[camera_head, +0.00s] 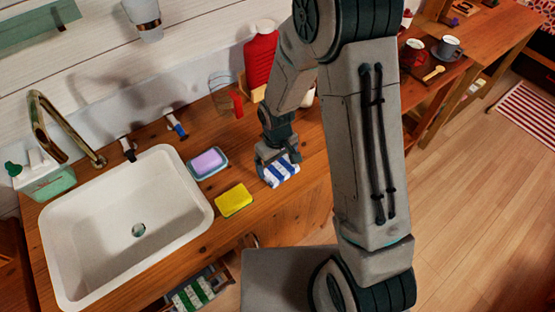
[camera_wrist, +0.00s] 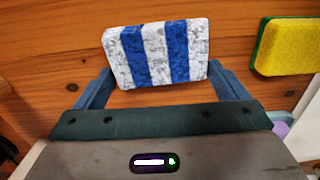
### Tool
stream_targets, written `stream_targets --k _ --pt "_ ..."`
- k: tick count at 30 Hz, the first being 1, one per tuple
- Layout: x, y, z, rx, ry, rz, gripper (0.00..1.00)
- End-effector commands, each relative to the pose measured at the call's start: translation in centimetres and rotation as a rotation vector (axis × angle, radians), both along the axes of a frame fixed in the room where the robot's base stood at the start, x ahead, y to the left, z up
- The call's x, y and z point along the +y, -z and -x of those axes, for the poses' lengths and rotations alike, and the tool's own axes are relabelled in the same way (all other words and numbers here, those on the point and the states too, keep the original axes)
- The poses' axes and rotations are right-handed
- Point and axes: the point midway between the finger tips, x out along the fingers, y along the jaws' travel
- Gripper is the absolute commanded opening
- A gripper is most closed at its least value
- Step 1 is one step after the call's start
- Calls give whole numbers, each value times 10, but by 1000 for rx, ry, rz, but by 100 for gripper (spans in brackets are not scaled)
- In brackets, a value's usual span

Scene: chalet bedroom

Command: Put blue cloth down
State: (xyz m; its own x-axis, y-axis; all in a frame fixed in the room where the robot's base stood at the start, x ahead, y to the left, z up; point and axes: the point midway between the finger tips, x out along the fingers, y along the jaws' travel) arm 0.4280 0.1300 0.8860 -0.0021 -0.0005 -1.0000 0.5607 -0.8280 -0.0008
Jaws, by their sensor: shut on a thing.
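The blue cloth (camera_head: 281,172) is a folded block with blue and white stripes. My gripper (camera_head: 277,158) is shut on it, low over the wooden counter to the right of the yellow sponge. In the wrist view the cloth (camera_wrist: 155,54) sits between the two fingers of my gripper (camera_wrist: 160,85), with the wood below it. I cannot tell whether the cloth touches the counter.
A yellow sponge (camera_head: 234,200) and a purple soap in a blue dish (camera_head: 206,164) lie between the cloth and the white sink (camera_head: 130,262). A red bottle (camera_head: 261,58) and a glass (camera_head: 226,98) stand behind. An open drawer (camera_head: 203,290) holds a green-striped cloth.

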Motion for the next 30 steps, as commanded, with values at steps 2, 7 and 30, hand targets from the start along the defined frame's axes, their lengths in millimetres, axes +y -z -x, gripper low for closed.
stream_targets --k 2,7,30 --pt "0 2 0 -1 0 -1 68" --pt "0 3 0 -1 0 0 68" --pt "-1 -19 -1 -5 4 -2 100"
